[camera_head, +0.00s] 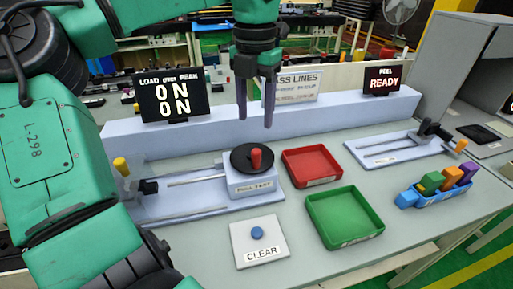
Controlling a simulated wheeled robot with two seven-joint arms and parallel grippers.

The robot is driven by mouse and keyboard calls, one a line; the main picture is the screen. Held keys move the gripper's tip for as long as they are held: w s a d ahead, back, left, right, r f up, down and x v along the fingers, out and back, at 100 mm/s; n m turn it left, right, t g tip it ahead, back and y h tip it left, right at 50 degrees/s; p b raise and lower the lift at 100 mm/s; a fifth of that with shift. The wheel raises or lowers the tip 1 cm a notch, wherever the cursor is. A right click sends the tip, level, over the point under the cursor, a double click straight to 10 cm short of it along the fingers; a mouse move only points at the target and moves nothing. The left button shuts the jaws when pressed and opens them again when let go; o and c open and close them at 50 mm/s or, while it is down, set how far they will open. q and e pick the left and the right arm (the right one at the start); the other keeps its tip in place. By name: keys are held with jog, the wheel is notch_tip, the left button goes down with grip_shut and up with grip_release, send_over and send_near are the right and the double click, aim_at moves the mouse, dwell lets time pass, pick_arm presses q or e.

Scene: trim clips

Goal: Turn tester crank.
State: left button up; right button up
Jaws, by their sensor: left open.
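The left tester (205,207) is a pale rail base. A box labelled like "PUSH TEST" (250,187) stands at its right end, topped by a black disc with an upright red knob (255,158). A yellow-tipped handle (121,166) stands at its left end, partly beside my arm. A second tester (390,148) at the right has a black part and an orange-tipped handle (460,146). Which handle is the crank, I cannot tell for sure. My left gripper (254,122) is open and empty, fingers pointing down, above the disc and apart from it. My right gripper is not in view.
A red tray (312,182), a green tray (376,215) and a blue button on a CLEAR plate (241,250) lie on the table. A blue holder (405,199) has coloured clips. Screens read "ON ON" (150,112) and "PEEL READY" (372,88). A raised ledge (350,112) runs behind.

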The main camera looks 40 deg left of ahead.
aim_at(256, 151)
pick_arm(q)
jog(key=f, duration=1)
jog(key=shift+w+a+f+p, duration=0.1)
jog(key=shift+w+f+p, duration=0.1)
jog(key=shift+f+p, duration=0.1)
jog(key=shift+s+f, duration=0.1)
jog(key=shift+f, duration=0.3)
grip_shut()
